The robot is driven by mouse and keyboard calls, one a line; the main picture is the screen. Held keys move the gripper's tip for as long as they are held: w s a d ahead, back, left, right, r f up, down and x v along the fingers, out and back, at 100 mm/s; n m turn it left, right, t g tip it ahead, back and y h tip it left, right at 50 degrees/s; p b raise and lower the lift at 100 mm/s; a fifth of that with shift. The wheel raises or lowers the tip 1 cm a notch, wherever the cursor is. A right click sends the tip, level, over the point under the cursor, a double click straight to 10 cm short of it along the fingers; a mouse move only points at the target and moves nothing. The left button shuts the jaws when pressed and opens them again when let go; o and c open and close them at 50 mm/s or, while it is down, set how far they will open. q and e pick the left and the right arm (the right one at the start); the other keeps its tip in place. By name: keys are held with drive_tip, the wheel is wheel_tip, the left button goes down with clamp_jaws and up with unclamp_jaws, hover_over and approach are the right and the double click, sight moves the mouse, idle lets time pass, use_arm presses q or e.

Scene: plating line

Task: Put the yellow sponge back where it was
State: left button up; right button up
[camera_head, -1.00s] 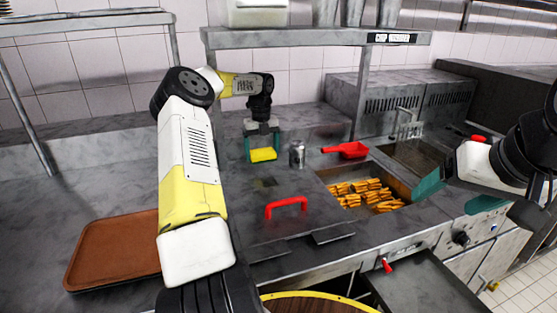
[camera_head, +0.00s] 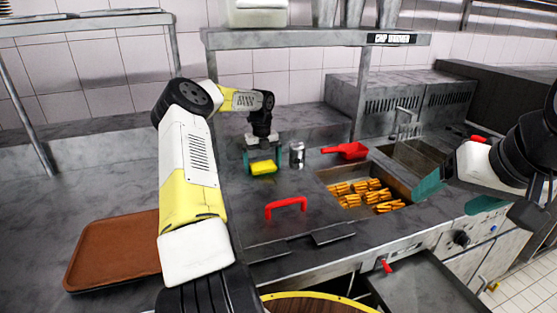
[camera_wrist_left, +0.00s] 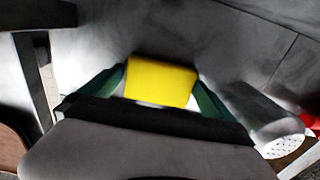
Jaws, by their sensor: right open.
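The yellow sponge (camera_head: 263,167) is between the green fingers of my left gripper (camera_head: 261,163), over the grey counter behind the red handle. In the left wrist view the sponge (camera_wrist_left: 161,82) fills the space between the fingers, which press on its two sides. My left gripper is shut on it. I cannot tell whether the sponge's underside touches the counter. My right gripper (camera_head: 456,195) is open and empty at the right, by the front of the fryer.
A metal shaker (camera_head: 297,154) stands just right of the sponge. A red scoop (camera_head: 346,150) lies behind the fries tray (camera_head: 325,177). A red handle (camera_head: 286,207) rises in front. A brown tray (camera_head: 112,250) lies at left. An overhead shelf (camera_head: 310,38) spans the back.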

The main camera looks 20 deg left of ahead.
sight(263, 164)
use_arm(q)
drive_tip(key=r, duration=0.8)
drive_tip(key=shift+w, duration=0.4)
drive_tip(key=shift+s, duration=0.1)
